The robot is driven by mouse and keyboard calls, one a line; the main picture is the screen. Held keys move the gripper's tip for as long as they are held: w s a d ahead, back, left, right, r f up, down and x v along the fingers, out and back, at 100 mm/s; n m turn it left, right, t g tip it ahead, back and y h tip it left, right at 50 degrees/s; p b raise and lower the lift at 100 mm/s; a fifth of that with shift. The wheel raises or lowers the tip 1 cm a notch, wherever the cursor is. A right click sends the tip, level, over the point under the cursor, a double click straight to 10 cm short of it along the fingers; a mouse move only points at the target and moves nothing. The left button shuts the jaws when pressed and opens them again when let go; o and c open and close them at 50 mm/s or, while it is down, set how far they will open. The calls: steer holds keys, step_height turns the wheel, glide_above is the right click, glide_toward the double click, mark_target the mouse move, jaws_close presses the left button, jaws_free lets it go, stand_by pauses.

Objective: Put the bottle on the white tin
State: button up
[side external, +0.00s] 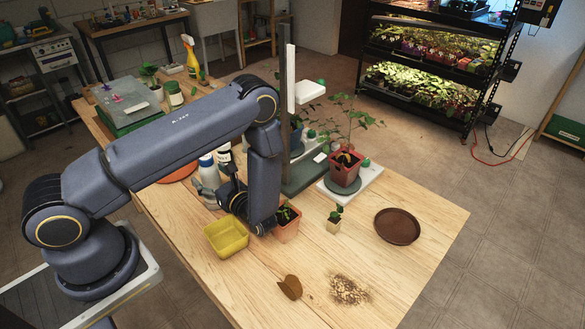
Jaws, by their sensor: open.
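A pale bottle with a blue top (208,172) stands on the wooden table, just left of my gripper in the picture. My gripper (228,203) points down low over the table between this bottle and a small plant pot. It is open, and its fingers are dark and partly hidden by my own arm. A small white container with a dark top (224,155) stands just behind the bottle, partly covered. I cannot tell for sure whether it is the white tin. A yellow spray bottle (190,56) stands at the far end of the table.
A yellow square tub (227,238) and a terracotta pot (287,229) stand close to my gripper. A tall dark stand (287,80) rises behind it. A potted plant (346,168) and a brown saucer (397,226) are to the right.

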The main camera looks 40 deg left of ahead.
mark_target(215, 180)
steer(key=d, duration=0.4)
steer(key=shift+d, duration=0.35)
steer(key=s+d+r+n+g+h, duration=0.1)
steer(key=s+r+n+h, duration=0.25)
steer(key=r, duration=0.25)
steer(key=s+r+n+g+h, duration=0.2)
steer(key=r+n+h, duration=0.1)
steer(key=r+n, duration=0.15)
steer(key=s+d+r+n+g+h, duration=0.1)
steer(key=s+r+n+h, duration=0.15)
steer(key=r, duration=0.45)
steer(key=s+d+r+n+t+h, duration=0.2)
steer(key=d+r+n+t+h, duration=0.5)
steer(key=d+r+t+h, duration=0.1)
steer(key=shift+s+d+r+t+h, duration=0.2)
steer(key=shift+d+r+t+h, duration=0.25)
steer(key=shift+r+t, duration=0.3)
